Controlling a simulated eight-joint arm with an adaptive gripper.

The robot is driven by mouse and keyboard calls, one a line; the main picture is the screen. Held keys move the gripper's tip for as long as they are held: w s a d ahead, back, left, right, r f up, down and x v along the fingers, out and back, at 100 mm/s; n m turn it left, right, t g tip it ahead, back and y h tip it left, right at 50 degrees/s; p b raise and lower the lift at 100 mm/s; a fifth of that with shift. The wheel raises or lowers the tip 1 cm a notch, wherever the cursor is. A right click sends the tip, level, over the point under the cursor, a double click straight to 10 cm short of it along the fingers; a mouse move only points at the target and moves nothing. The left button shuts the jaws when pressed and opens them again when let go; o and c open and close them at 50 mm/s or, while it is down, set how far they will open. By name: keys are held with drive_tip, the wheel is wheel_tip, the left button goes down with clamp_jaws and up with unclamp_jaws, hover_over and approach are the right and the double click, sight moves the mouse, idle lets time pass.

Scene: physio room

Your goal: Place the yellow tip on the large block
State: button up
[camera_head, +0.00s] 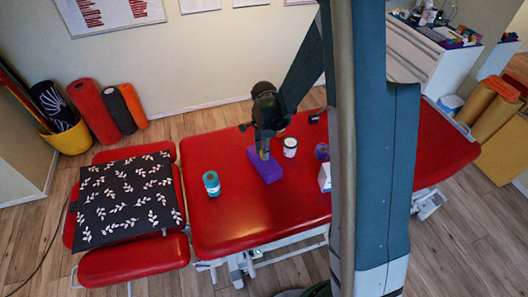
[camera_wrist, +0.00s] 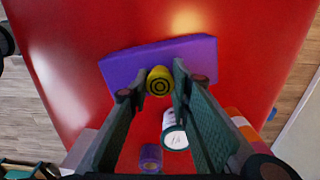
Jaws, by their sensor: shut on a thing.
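The large block (camera_head: 267,167) is purple and lies flat on the red treatment table. In the wrist view the block (camera_wrist: 198,50) lies behind the fingertips. The yellow tip (camera_wrist: 159,82), round with dark rings on its end, sits between the two fingers of my gripper (camera_wrist: 153,84). My gripper (camera_head: 264,148) is shut on it and points down at the block in the head view. The tip overlaps the block's edge in the wrist view; I cannot tell whether it touches the block. The fingers hide part of the tip.
A dark patterned cloth (camera_head: 125,200) covers the left section. The front table area is clear.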

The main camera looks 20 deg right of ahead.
drive_tip(key=shift+f, duration=0.15)
drive_tip(key=o, duration=0.8)
drive_tip(key=shift+c, duration=0.2)
wheel_tip(320, 180, up, 12)
drive_tip(key=p, duration=0.1)
drive_tip(key=shift+r+p, duration=0.2)
drive_tip(key=shift+p, duration=0.15)
idle(0.4)
idle(0.4)
